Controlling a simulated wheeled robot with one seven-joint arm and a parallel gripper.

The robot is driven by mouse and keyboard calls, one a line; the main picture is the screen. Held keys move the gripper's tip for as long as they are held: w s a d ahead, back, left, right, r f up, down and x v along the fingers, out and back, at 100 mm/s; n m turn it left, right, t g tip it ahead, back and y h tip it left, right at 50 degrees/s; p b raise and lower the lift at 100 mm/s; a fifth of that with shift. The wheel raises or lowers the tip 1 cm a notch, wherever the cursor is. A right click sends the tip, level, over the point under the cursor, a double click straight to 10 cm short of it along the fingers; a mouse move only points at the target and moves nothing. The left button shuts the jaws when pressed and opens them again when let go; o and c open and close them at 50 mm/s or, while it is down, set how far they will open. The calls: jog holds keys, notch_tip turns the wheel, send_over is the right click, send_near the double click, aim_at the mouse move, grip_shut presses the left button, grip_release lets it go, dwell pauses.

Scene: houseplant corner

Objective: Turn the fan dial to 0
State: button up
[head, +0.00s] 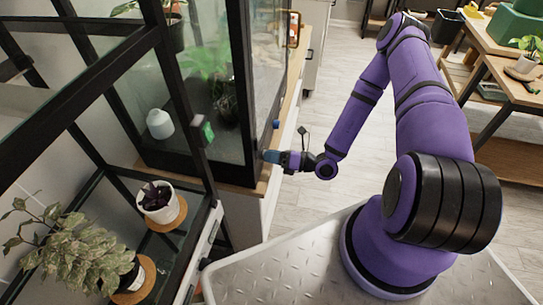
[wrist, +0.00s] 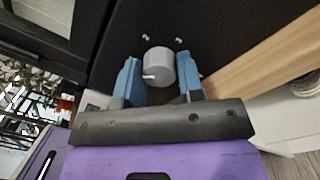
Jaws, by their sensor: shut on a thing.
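The fan dial (wrist: 160,64) is a round grey knob on a black panel (wrist: 120,45) in the wrist view. A white pointer line shows on its lower left side. In the head view my gripper (head: 271,156) reaches the black base of the glass cabinet (head: 205,95), and the dial is hidden there behind the fingers.
A wooden ledge (head: 284,130) runs along the cabinet base. Potted plants (head: 158,205) stand on the dark shelf at left. A wooden table (head: 515,85) stands at right, with open floor between.

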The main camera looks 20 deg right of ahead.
jog(key=n, duration=1.1)
jog(key=shift+f+g, duration=0.1)
jog(key=shift+g, duration=0.3)
jog(key=shift+n, duration=0.3)
jog(key=o, duration=0.9)
jog(key=shift+d, duration=0.1)
jog(key=v, duration=1)
jog(key=shift+s+d, duration=0.25)
